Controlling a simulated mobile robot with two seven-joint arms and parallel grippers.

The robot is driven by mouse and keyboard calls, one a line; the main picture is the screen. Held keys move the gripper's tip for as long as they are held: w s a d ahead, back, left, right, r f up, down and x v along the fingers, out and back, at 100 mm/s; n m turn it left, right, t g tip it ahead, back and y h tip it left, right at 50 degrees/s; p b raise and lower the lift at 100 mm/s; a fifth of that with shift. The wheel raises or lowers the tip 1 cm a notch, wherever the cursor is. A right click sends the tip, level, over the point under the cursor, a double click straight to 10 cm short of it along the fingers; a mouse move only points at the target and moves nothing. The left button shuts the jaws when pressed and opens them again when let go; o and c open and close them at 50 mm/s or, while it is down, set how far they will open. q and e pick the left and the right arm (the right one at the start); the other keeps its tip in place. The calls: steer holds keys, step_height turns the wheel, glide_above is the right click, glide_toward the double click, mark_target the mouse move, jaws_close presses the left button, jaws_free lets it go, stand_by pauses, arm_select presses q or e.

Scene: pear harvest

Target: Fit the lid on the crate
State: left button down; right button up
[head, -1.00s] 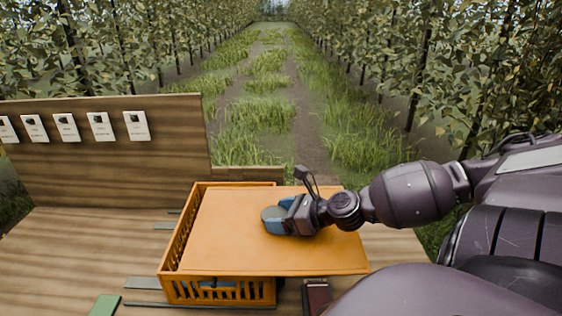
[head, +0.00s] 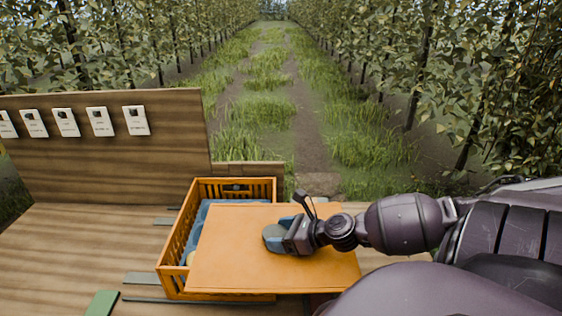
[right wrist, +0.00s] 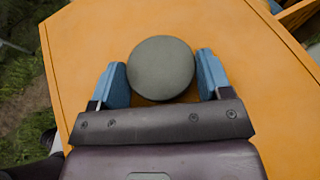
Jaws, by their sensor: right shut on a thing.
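The orange crate (head: 172,246) stands on the wooden bench, open at its back and left, with a blue lining (head: 196,222) inside. The flat orange lid (head: 235,262) is over the crate's front right part. It is shifted toward me and to the right, overhanging the crate's right side. My right gripper (head: 278,238) is shut on the lid's round dark knob. In the right wrist view the knob (right wrist: 161,68) is between the two blue fingers. Whether the lid touches the crate's rim is hard to tell. My left gripper is not in view.
A wooden backboard (head: 100,165) with several white cards stands behind the bench at left. The bench left of the crate is mostly bare (head: 80,240), with a green block (head: 102,304) and flat strips. A grassy orchard row lies beyond.

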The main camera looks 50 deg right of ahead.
steer(key=o, duration=1.1)
steer(key=shift+f, duration=0.1)
step_height(320, 180, up, 5)
glide_above(323, 255)
steer(key=shift+w, duration=0.1)
steer(key=shift+f, duration=0.1)
stand_by(0.6)
